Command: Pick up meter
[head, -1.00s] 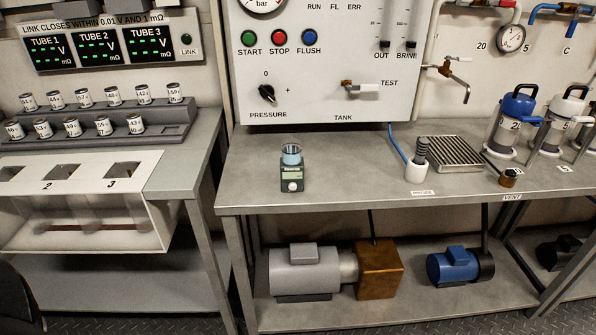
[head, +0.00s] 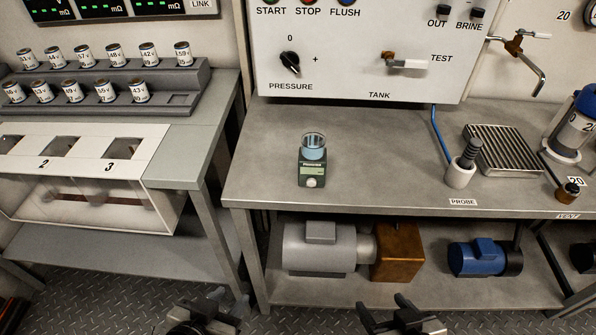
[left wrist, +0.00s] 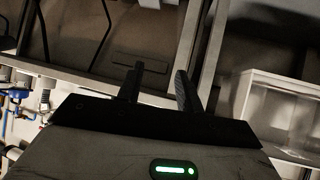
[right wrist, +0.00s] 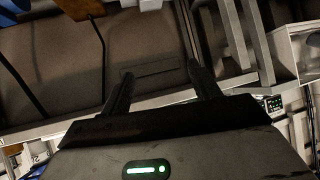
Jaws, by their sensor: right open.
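The meter (head: 312,178) is a small dark green box with a pale display and a round white knob. It stands upright on the grey bench, with a clear cup (head: 313,147) of bluish content on its top. My left gripper (head: 230,298) is low in front of the bench, at the bottom of the head view, well apart from the meter. Its fingers stand apart and empty in the left wrist view (left wrist: 158,72). My right gripper (head: 400,312) is also low in front of the bench, further right, open and empty. Neither wrist view clearly shows the meter.
The bench top (head: 270,190) around the meter is clear. A white probe holder (head: 459,175) and a slatted drain tray (head: 508,150) stand to its right. The control panel (head: 350,75) rises behind. The lower shelf holds a grey motor (head: 318,250). A can rack (head: 100,85) stands left.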

